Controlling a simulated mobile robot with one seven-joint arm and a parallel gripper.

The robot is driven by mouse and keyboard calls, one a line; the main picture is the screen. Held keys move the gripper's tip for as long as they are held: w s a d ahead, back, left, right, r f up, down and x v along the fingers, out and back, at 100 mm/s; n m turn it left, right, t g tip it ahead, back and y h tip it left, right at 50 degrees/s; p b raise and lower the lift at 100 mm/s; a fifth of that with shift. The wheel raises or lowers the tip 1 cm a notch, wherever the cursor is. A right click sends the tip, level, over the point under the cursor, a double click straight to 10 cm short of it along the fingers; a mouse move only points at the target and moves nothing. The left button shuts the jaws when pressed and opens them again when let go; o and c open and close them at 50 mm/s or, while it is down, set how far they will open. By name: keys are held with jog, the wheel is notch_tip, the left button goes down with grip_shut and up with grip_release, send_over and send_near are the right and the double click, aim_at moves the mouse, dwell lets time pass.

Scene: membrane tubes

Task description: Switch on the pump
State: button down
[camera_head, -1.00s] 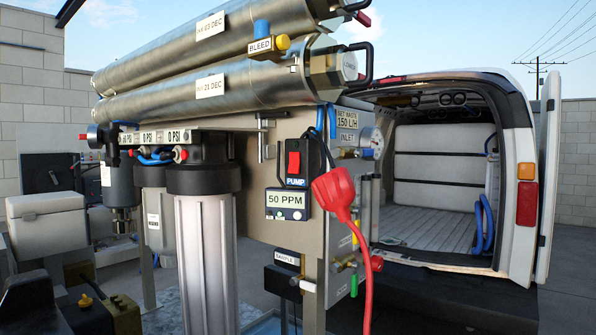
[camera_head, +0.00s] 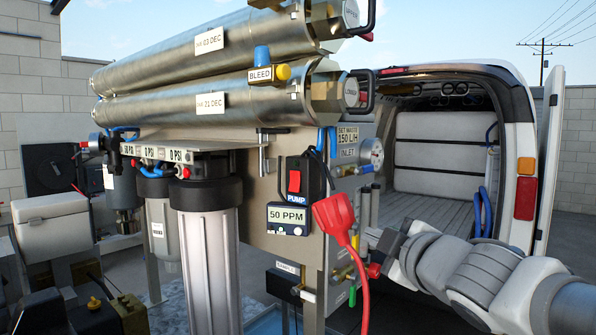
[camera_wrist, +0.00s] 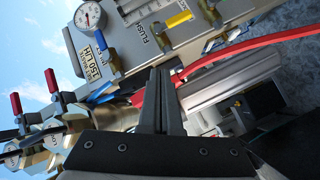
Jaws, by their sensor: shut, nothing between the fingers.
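The pump switch (camera_head: 294,181) is a red rocker in a black box above a blue PUMP label (camera_head: 298,199), on the panel's left face. A red plug (camera_head: 335,218) hangs just right of it, with its red cable (camera_head: 363,300) running down. My gripper (camera_head: 372,248) is in front of the panel's right side, right of and below the switch, apart from it. In the wrist view its fingers (camera_wrist: 160,78) are together and empty, with the red cable (camera_wrist: 245,52) near their tips. The switch cannot be made out in the wrist view.
A 50 PPM display (camera_head: 288,217) sits below the switch. A pressure gauge (camera_head: 371,153) and valves jut from the panel's right side. Steel membrane tubes (camera_head: 210,55) lie above. An open white van (camera_head: 525,150) stands behind on the right.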

aim_at(297, 192)
jog(key=a+r+n+g+y+p, duration=0.2)
jog(key=a+r+n+y, duration=0.3)
jog(key=a+n, duration=0.4)
jog(key=shift+w+r+n+y, duration=0.2)
jog(key=shift+r+n+y, duration=0.2)
jog(key=shift+y, duration=0.5)
jog(key=shift+w+a, duration=0.1)
jog(key=shift+w, duration=0.05)
jog(key=w+a, duration=0.1)
jog(key=w, duration=0.2)
jog(key=w+a+p, duration=0.1)
jog(key=w, duration=0.2)
jog(key=w+a, duration=0.2)
jog(key=w, duration=0.2)
jog(key=shift+a+f+p, duration=0.1)
jog(key=shift+f+p, duration=0.2)
jog(key=shift+p, duration=0.1)
jog(key=shift+w+d+f, duration=0.1)
jog(key=shift+w+d, duration=0.3)
jog(key=shift+f, duration=0.1)
